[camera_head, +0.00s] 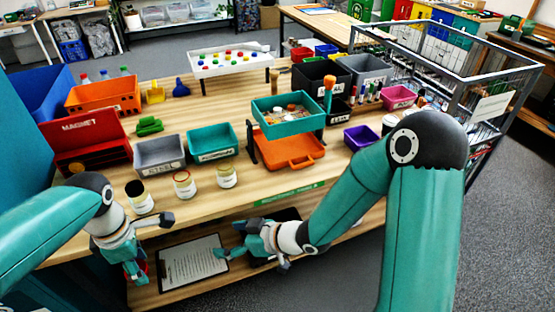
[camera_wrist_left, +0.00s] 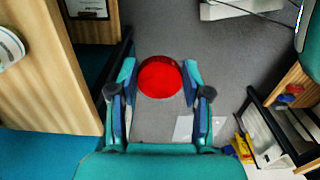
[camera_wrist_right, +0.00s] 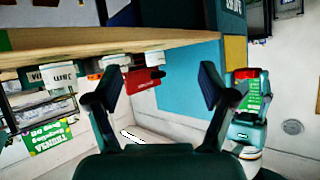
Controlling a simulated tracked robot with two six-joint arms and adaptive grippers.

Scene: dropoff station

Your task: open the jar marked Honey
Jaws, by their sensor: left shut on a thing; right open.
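My left gripper (camera_head: 135,268) is low in front of the table's front edge. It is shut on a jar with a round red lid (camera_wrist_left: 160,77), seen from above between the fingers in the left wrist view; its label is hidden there. In the right wrist view a red-topped thing with a green label (camera_wrist_right: 255,97) stands at the right; its writing is too small to read. My right gripper (camera_head: 240,250) is open and empty, to the right of the left one; its spread fingers (camera_wrist_right: 165,88) show in its wrist view.
The table (camera_head: 290,195) holds a grey bin (camera_head: 160,155), a teal bin (camera_head: 212,142), a red MAGNET box (camera_head: 88,140) and an orange tray (camera_head: 292,152). A lower shelf with a clipboard (camera_head: 192,262) lies under its front edge. A wire cart (camera_head: 490,85) stands at the right.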

